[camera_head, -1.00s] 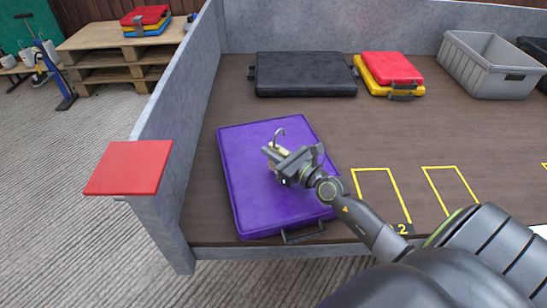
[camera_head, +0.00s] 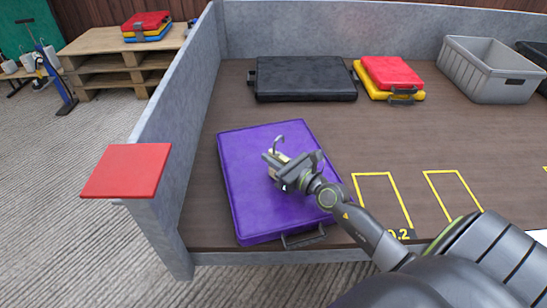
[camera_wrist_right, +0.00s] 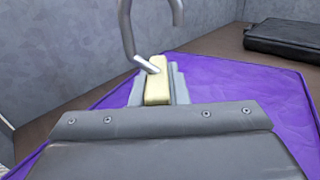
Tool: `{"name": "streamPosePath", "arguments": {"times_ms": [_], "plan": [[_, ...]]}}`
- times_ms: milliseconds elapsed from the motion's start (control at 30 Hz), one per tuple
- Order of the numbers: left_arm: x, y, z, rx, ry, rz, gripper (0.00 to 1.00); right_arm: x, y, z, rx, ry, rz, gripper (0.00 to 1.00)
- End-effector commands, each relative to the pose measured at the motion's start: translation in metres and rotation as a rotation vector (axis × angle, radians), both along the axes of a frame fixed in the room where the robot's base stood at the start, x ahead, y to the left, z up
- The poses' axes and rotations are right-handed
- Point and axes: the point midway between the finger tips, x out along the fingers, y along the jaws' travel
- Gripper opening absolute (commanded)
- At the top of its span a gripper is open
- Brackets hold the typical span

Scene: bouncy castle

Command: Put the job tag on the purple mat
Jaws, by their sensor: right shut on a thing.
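The purple mat (camera_head: 255,208) lies flat on the brown bench top at its left front, with a dark handle on its front edge. It also shows in the right wrist view (camera_wrist_right: 220,82). My right gripper (camera_head: 279,166) is over the mat, shut on the job tag (camera_wrist_right: 156,86), a small cream-coloured piece with a grey metal hook at its end. In the head view the job tag (camera_head: 273,159) sticks out beyond the fingertips. I cannot tell whether it touches the mat. My left gripper is not in view.
A black case (camera_head: 305,77) and red and yellow stacked mats (camera_head: 391,75) lie at the back of the bench. A grey crate (camera_head: 487,75) stands at right. Grey walls edge the left and back. Yellow outlines (camera_head: 382,205) mark free bench right of the mat.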

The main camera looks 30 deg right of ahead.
Motion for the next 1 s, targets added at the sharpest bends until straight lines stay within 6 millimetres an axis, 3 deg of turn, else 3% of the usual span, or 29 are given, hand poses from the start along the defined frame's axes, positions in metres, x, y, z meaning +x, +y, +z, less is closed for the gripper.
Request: {"name": "streamPosePath", "arguments": {"times_ms": [33,200,567,667,833,1000], "plan": [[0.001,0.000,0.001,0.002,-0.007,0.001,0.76,0.000,0.000,0.000,0.000,0.000,0.000,0.15],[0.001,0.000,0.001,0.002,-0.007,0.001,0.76,0.000,0.000,0.000,0.000,0.000,0.000,0.36],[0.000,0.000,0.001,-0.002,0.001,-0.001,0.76,0.000,0.000,0.001,0.000,0.000,0.000,0.36],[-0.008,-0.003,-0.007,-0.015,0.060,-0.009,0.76,0.000,0.000,0.003,0.000,0.000,0.000,0.36],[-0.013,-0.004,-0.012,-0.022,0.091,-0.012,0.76,-0.030,-0.007,0.001,-0.002,0.005,0.000,0.36],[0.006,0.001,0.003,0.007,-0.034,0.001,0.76,-0.062,-0.015,0.000,-0.004,0.003,0.001,0.36]]}}
